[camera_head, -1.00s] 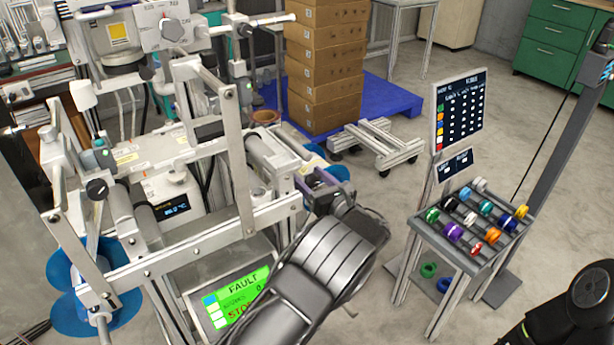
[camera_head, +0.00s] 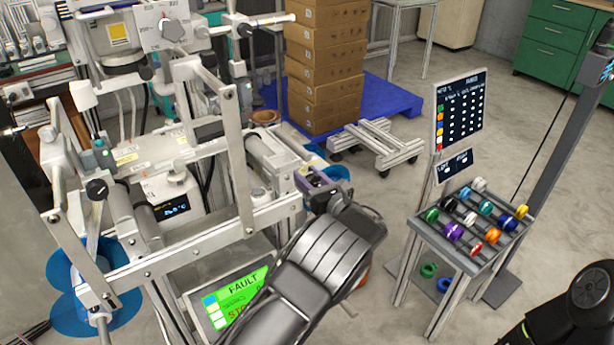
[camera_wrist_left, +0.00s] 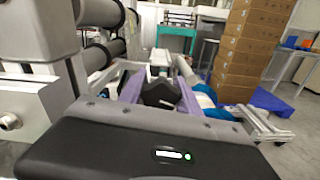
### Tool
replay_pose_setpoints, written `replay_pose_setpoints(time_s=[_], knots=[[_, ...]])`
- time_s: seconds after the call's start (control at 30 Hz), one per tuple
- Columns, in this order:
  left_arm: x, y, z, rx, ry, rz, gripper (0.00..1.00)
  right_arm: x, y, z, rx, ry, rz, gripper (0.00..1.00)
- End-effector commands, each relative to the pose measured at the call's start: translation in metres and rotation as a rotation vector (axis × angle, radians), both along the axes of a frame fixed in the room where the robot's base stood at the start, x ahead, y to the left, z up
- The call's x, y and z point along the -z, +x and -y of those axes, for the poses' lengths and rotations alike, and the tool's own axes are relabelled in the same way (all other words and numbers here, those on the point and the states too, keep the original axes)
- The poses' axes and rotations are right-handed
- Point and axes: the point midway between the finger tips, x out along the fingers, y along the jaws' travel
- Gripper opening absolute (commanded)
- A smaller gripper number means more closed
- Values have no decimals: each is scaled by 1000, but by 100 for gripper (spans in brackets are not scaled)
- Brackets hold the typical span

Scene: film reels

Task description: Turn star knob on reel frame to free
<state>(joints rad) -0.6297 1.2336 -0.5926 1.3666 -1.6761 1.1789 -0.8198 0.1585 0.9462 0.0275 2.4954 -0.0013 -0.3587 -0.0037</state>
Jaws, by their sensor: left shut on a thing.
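The reel frame (camera_head: 232,160) is a light grey metal structure at the left of the head view. My left gripper (camera_head: 316,180) is at its right end, with purple fingers closed around a dark knob-like piece. In the left wrist view this dark star knob (camera_wrist_left: 160,94) sits between the two fingers (camera_wrist_left: 158,90); its exact shape and its mount are partly hidden. Another black knob (camera_head: 97,189) is on the left side of the frame. My right arm shows only in part at the lower right; its gripper is out of view.
A green screen reading FAULT (camera_head: 240,292) is below the frame, partly behind my left arm. A rack of coloured reels (camera_head: 468,262) stands at the right. Stacked cartons (camera_head: 325,70) on a blue pallet (camera_head: 398,95) and a wheeled dolly (camera_head: 375,147) are behind.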

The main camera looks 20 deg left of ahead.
Motion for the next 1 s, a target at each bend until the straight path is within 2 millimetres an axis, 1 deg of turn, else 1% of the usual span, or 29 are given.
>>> replay_pose_setpoints(time_s=[0.03, 0.13, 0.17, 0.27, 0.33, 0.5, 0.57, 0.67, 0.9, 0.93, 1.0], knots=[[0, 0, 0, 0, 0, 0, 9, 0, 0, 0, 0, 0, 0, 0], [0, 0, 0, 0, 0, 0, 1, 0, 0, 0, 0, 0, 0, 0], [0, 0, 0, 0, 0, 0, 0, 0, 0, 0, 0, 0, 0, 0], [1, 0, 0, 0, -9, 11, 0, 3, 0, 0, 0, 0, 0, 0], [3, 0, 1, 1, -35, 42, 0, 9, 0, 0, 0, 0, 0, 0], [6, 0, 1, 1, -162, 197, 0, 32, 0, 0, 0, 0, 0, 0], [5, 0, 0, 0, -203, 246, 0, 37, 0, 0, 0, 0, 0, 0], [1, 0, 0, 0, -237, 287, 0, 38, 0, 0, 0, 0, 0, 0], [0, 0, 0, 0, -239, 288, 0, 36, 0, 0, 0, 0, 0, 0], [0, 0, 0, 0, -239, 288, 41, 36, 0, 0, 0, 0, 0, 0], [0, 0, 0, 0, -239, 288, 47, 36, 0, 0, 0, 0, 0, 0]])
